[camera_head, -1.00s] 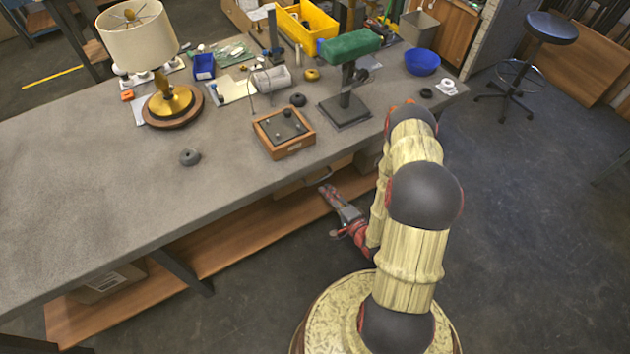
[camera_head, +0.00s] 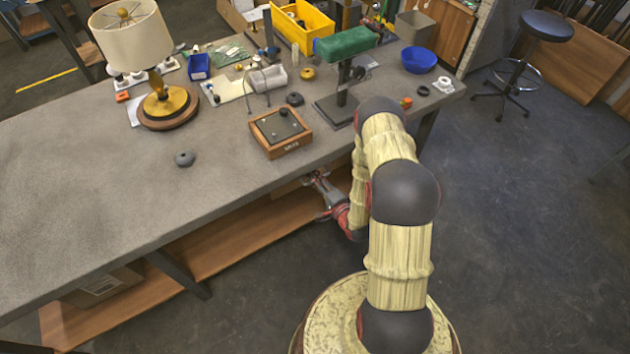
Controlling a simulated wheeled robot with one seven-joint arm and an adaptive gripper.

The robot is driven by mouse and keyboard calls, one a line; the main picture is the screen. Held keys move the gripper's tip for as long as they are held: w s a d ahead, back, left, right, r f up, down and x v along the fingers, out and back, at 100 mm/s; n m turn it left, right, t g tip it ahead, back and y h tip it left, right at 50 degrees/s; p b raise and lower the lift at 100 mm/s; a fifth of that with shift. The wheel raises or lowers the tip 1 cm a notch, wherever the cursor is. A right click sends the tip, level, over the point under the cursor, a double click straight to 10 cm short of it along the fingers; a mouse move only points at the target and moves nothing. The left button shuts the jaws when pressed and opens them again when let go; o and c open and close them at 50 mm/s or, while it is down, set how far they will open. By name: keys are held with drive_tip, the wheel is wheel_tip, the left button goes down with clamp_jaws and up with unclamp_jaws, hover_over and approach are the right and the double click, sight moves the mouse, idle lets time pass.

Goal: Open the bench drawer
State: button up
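The workbench (camera_head: 90,215) has a drawer (camera_head: 287,188) under its top, below the small wooden box. Only a narrow strip of its wooden front shows under the bench edge, and I see no clear gap that marks it as pulled out. My gripper (camera_head: 314,177) is at the drawer front, just under the bench edge, reaching in from the right. The drawer's handle is not clear behind the fingers. The fingertips are small and partly merge with the dark handle area, so I cannot tell their spread or whether they touch the handle.
A wooden box (camera_head: 281,145) sits on the bench above the drawer. A lamp (camera_head: 165,100), a grey knob (camera_head: 185,159) and a green-topped stand (camera_head: 345,42) are also on top. A lower shelf (camera_head: 225,248) runs beneath.

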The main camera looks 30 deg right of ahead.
drive_tip(key=shift+c, duration=0.9)
drive_tip(key=c, duration=0.4)
clamp_jaws()
